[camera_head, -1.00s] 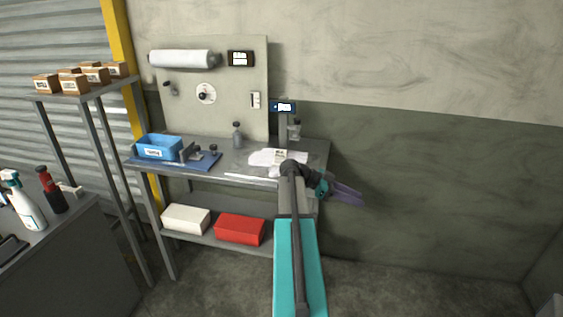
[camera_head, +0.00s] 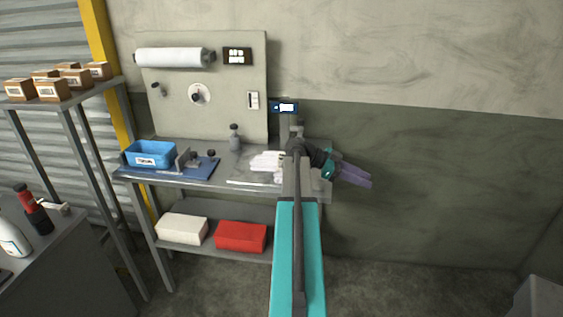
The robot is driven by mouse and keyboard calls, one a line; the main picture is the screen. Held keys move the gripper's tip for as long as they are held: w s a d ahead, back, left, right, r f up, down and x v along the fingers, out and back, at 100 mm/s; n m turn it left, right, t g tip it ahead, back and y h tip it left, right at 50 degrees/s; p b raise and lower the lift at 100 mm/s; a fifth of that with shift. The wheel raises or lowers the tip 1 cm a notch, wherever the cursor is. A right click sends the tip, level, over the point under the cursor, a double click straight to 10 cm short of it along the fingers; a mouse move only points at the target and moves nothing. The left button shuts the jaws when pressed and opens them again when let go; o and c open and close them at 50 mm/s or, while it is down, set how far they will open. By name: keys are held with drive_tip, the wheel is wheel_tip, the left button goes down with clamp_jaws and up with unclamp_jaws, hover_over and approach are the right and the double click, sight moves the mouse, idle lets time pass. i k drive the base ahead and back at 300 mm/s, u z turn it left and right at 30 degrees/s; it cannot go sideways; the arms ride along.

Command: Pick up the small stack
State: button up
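A small white stack (camera_head: 267,162), apparently of thin sheets or film, lies on the grey metal bench (camera_head: 250,184) near its right part. My arm hides the stack's right side. My gripper (camera_head: 370,182), with purple fingers and a teal part behind them, hangs past the bench's right end, apart from the stack and pointing right. I see no object in it. The fingers look close together, but their gap is too small to judge.
On the bench are a blue bin (camera_head: 150,153), a clamp fixture on a blue mat (camera_head: 198,170) and a grey bottle (camera_head: 235,138). A white box (camera_head: 182,229) and a red box (camera_head: 241,236) sit on the lower shelf. A rack with cartons (camera_head: 50,90) stands left.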

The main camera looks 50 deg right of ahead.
sight(269, 161)
drive_tip(key=i, duration=1.5)
drive_tip(key=u, duration=0.05)
